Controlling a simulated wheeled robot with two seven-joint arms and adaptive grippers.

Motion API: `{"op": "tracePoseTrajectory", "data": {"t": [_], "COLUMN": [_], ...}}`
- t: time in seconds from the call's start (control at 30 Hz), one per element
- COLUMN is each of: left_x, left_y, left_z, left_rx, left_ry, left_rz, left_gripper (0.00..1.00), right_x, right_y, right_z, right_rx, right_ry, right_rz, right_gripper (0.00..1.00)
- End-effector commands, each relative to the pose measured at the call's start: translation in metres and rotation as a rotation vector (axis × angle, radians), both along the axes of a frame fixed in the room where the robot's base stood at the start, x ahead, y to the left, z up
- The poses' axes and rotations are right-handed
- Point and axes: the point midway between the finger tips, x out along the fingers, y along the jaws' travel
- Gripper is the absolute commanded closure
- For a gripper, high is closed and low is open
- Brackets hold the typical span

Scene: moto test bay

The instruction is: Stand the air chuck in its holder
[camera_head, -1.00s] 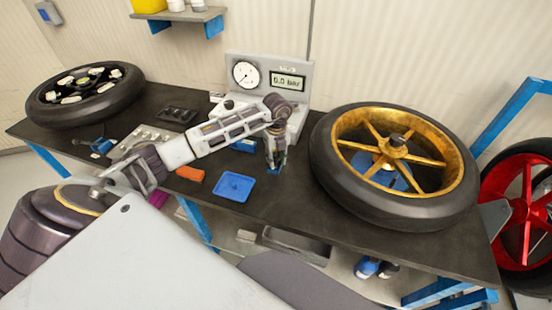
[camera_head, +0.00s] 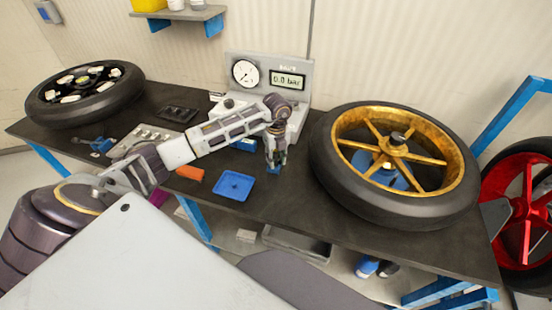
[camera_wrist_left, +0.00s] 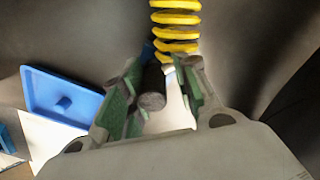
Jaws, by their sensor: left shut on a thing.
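My left gripper (camera_head: 275,163) points down over the bench, in front of the gauge unit and left of the gold wheel. In the left wrist view its green-padded fingers (camera_wrist_left: 150,100) are shut on the air chuck (camera_wrist_left: 153,93), a dark cylinder seen end-on. A yellow coiled hose (camera_wrist_left: 176,28) shows just beyond the chuck. A small blue piece (camera_head: 274,170), possibly the holder, shows at the fingertips. It is mostly hidden, and I cannot tell whether the chuck is in it. My right gripper is not in view.
A blue square tray (camera_head: 234,186) lies just left of the gripper, beside an orange block (camera_head: 190,173). The gauge unit (camera_head: 297,98) stands behind. The gold wheel's tyre (camera_head: 335,185) is close on the right. A black wheel (camera_head: 50,113) lies at the far left.

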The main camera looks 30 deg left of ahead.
Motion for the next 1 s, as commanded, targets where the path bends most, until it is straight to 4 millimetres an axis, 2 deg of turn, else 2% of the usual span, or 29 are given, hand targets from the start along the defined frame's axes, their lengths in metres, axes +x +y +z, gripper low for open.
{"op": "tracePoseTrajectory", "data": {"t": [0.17, 0.2, 0.37, 0.6, 0.73, 0.77, 1.0], "left_x": [0.000, 0.000, 0.000, 0.000, 0.000, 0.000, 0.000], "left_y": [0.000, 0.000, 0.000, 0.000, 0.000, 0.000, 0.000], "left_z": [0.000, 0.000, 0.000, 0.000, 0.000, 0.000, 0.000], "left_rx": [0.000, -0.001, -0.001, 0.000, 0.000, 0.000, 0.000], "left_ry": [0.000, -0.001, -0.001, 0.000, 0.000, 0.000, 0.000], "left_rz": [0.000, 0.000, 0.000, 0.000, 0.000, 0.000, 0.000], "left_gripper": [0.98, 0.66, 0.46, 0.45, 0.28, 0.27, 0.27], "right_x": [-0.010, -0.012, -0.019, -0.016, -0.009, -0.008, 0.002], "right_y": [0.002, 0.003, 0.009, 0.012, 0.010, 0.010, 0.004], "right_z": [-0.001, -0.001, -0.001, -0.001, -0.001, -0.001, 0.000], "right_rx": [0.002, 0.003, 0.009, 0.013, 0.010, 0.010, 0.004], "right_ry": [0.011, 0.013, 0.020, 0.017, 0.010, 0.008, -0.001], "right_rz": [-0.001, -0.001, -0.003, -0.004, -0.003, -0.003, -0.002], "right_gripper": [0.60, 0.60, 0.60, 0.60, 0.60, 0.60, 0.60]}}
